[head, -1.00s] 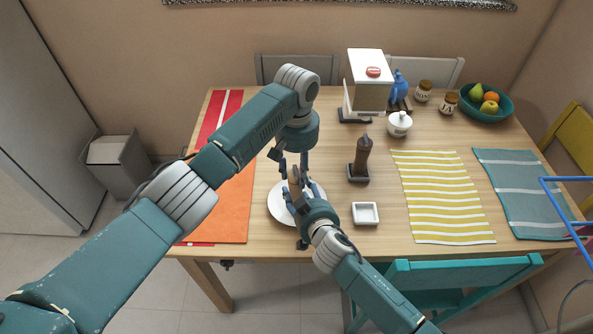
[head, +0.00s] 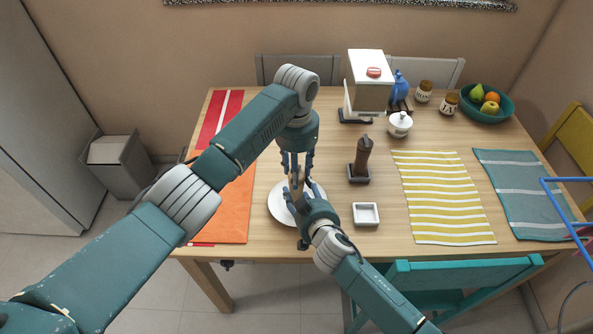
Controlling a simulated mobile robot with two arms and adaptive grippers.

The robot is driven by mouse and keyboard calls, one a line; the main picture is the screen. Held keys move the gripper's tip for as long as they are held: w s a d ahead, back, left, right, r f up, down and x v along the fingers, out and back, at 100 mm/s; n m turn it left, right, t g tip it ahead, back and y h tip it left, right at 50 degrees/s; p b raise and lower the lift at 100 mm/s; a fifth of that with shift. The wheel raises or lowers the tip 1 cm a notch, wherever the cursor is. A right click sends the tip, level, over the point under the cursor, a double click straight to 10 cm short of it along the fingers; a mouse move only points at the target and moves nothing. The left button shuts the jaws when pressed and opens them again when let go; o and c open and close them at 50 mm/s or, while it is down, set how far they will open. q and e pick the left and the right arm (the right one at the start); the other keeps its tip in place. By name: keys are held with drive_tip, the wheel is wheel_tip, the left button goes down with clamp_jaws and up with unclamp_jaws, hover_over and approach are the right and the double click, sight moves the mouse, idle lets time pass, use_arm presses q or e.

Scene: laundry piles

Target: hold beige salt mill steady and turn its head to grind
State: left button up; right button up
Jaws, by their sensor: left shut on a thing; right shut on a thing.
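The beige salt mill (head: 296,184) is upright above the white plate (head: 277,206), mostly hidden by my two grippers. My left gripper (head: 295,172) comes down from above and is shut on the mill's upper part. My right gripper (head: 299,192) comes in from the lower right and is shut on the mill lower down. The mill's base is hidden, so I cannot tell whether it touches the plate.
A dark brown mill (head: 362,154) stands on a small tray to the right. A square white dish (head: 366,214) lies nearer the front. A white coffee machine (head: 368,85) and a lidded white bowl (head: 400,124) stand behind. A yellow striped mat (head: 445,197) lies right.

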use_arm(q)
drive_tip(key=shift+a+m, duration=0.2)
drive_tip(key=shift+m, duration=0.3)
drive_tip(key=o, duration=1.1)
drive_tip(key=shift+d, duration=0.1)
drive_tip(key=shift+r, duration=0.2)
wheel_tip(320, 180, up, 12)
drive_tip(key=shift+f, duration=0.2)
